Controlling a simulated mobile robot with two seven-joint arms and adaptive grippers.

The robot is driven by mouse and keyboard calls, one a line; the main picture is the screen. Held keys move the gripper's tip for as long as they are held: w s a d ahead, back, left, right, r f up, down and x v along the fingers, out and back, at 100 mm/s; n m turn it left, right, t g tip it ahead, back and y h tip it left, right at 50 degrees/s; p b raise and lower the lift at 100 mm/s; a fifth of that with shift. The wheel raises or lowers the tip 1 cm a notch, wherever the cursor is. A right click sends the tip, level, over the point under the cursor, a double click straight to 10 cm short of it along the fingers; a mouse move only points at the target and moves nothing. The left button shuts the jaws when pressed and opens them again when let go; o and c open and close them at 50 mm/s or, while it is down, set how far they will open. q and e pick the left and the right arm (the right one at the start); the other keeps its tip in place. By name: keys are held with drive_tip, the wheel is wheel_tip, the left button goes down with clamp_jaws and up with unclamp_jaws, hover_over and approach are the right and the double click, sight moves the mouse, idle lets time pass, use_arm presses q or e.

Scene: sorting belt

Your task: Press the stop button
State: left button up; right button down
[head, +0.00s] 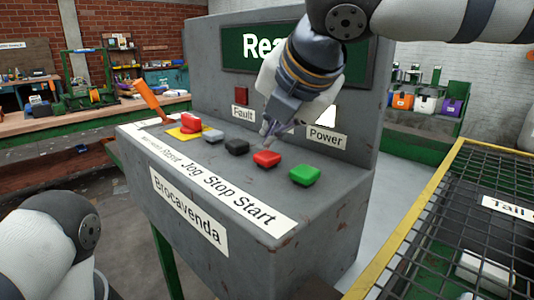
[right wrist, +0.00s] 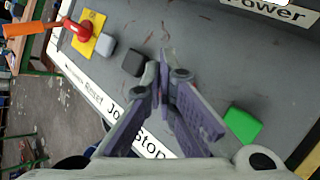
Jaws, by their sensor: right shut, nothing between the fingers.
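The stop button (head: 267,158) is a red square cap on the sloped grey console, above the printed word Stop. The black jog button (head: 237,146) is to its left and the green start button (head: 305,175) to its right. My right gripper (head: 267,132) is shut and empty, with its fingertips just behind the red cap in the head view; I cannot tell the exact gap. In the right wrist view my right gripper's fingers (right wrist: 163,75) hide the red cap, between the black button (right wrist: 133,63) and green button (right wrist: 242,124). My left gripper is out of view.
A red mushroom button (head: 191,122) on a yellow plate, a grey button (head: 212,136) and an orange lever (head: 150,100) are on the console's left. An upright panel (head: 350,130) with a display rises behind. A mesh guard (head: 450,210) with a yellow edge stands at right.

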sight(272, 154)
drive_tip(key=shift+r, duration=2.55)
